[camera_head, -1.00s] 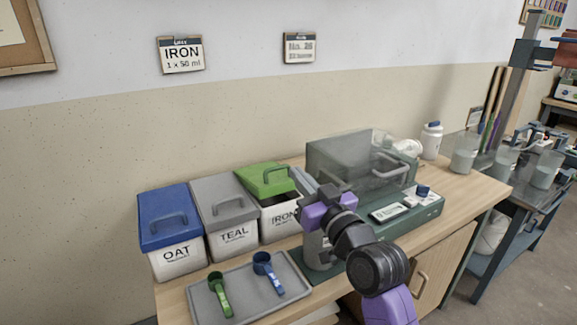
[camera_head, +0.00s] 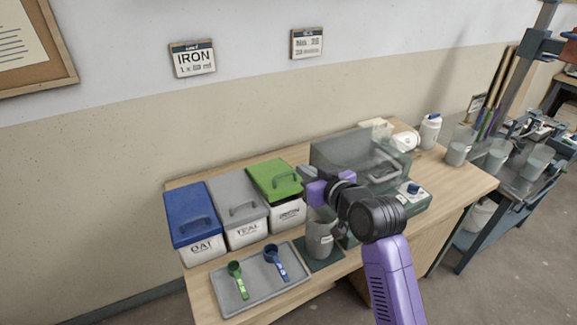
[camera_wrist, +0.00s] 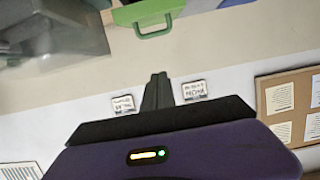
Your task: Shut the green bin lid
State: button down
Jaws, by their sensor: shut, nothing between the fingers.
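The green lid (camera_head: 268,174) is on the white bin (camera_head: 288,216) labelled IRON, at the right end of a row of three bins. Its handle faces the front. A thin dark band shows below the lid's front edge, and I cannot tell whether the lid sits flush. My gripper (camera_head: 305,178) is shut and empty, close to the lid's right front side; I cannot tell whether it touches. In the wrist view, which is upside down, the green handle (camera_wrist: 152,31) is at the top, beyond the shut fingers (camera_wrist: 157,78).
Blue-lidded (camera_head: 193,205) and grey-lidded (camera_head: 238,195) bins stand to the left. A grey tray (camera_head: 245,300) with a green and a blue scoop lies in front. A pitcher (camera_head: 320,238) stands below my gripper. A clear-covered box (camera_head: 345,150) is behind my arm.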

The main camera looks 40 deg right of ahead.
jog(key=p+x, duration=0.1)
jog(key=x, duration=0.8)
jog(key=shift+r+p, duration=0.2)
jog(key=shift+p, duration=0.1)
notch_tip(320, 180, down, 3)
jog(key=shift+w+d+f+p, duration=0.1)
jog(key=shift+w+p, duration=0.1)
jog(key=shift+p, duration=0.15)
jog(key=shift+f, duration=0.6)
jog(key=shift+f, duration=0.1)
